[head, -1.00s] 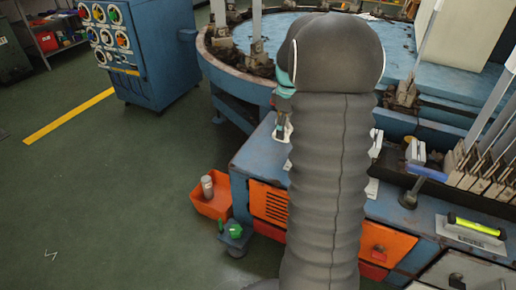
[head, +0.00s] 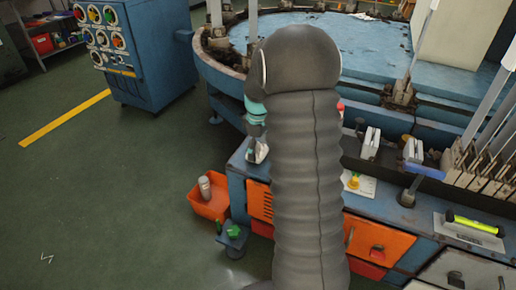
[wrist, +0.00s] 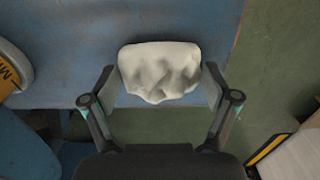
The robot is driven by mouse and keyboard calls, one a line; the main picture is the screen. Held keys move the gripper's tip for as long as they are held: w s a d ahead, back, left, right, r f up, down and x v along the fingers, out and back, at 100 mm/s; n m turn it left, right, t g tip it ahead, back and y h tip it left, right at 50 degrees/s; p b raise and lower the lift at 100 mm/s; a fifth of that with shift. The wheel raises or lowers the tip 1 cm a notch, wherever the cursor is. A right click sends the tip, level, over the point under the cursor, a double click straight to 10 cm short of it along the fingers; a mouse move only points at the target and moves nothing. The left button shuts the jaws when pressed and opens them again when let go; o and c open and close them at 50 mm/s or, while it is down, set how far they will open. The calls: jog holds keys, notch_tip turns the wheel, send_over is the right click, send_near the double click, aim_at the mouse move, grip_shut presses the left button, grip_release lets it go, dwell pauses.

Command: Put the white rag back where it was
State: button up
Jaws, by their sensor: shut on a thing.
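The white rag (wrist: 160,70) is a crumpled, rounded bundle in the wrist view. My gripper (wrist: 161,84) is shut on it, with one finger at its left side and one at its right. A worn blue surface (wrist: 75,45) shows behind the rag; I cannot tell whether the rag touches it.
The blue workbench (head: 395,212) has orange drawers (head: 372,243), a paper sheet with a yellow item (head: 355,183) and a yellow-green level (head: 475,224). An orange bin (head: 208,200) stands left of the bench. A round blue turntable (head: 315,38) lies behind.

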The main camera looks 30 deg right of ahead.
jog(key=shift+f, duration=0.1)
jog(key=o, duration=1)
